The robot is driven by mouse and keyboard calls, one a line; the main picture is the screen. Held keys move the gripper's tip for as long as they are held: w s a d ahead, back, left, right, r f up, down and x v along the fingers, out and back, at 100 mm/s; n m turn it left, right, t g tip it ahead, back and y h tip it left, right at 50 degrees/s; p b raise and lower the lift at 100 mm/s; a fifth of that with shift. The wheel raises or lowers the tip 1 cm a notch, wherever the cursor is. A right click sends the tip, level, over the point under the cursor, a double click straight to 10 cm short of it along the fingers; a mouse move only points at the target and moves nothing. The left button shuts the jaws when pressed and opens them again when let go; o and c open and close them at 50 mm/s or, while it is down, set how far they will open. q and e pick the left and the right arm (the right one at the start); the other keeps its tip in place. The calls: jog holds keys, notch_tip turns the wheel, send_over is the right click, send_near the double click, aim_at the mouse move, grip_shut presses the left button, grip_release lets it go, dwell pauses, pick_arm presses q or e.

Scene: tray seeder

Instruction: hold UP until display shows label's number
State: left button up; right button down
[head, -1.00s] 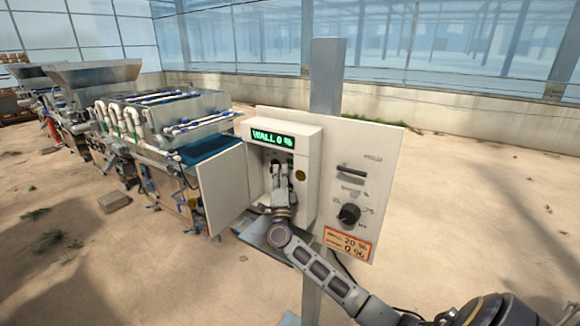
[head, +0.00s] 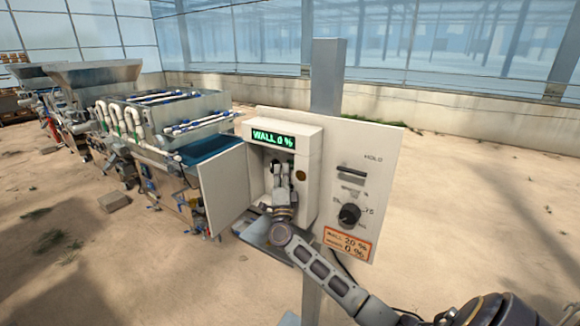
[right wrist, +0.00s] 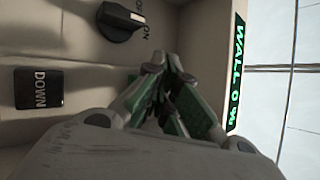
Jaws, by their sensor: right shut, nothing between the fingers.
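The display (head: 273,138) on the white control box reads WALL 0 % in green; it also shows edge-on in the right wrist view (right wrist: 236,75). The orange label (head: 347,244) low on the panel reads 20 % on its upper line, apparently for WALL, and 0 % below. My right gripper (head: 277,166) is shut and empty inside the open box, below the display. In the right wrist view its fingertips (right wrist: 165,64) are close to the box face; I cannot tell whether they touch. The DOWN button (right wrist: 39,88) is left of them. No UP button is visible; the gripper may cover it.
The box's open door (head: 224,187) stands left of my gripper. A black rotary switch marked ON and OFF (right wrist: 121,20) is near the fingers. The panel has another knob (head: 349,214). A grey post (head: 327,75) backs it; seeder machinery (head: 165,115) stands left.

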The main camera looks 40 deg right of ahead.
jog(key=shift+d+r, duration=0.6)
dwell(1.7)
jog(key=shift+a+f, duration=0.1)
jog(key=shift+f, duration=0.25)
dwell(3.7)
jog(key=shift+s+a+f+p, duration=0.1)
jog(key=shift+s+a+p, duration=0.25)
jog(key=shift+a, duration=0.35)
jog(key=shift+s+a+f+p, duration=0.15)
jog(key=shift+s+a+p, duration=0.15)
jog(key=shift+a, duration=0.4)
jog(key=shift+s+a+f+p, duration=0.1)
jog(key=shift+s+a+p, duration=0.2)
jog(key=shift+a, duration=0.4)
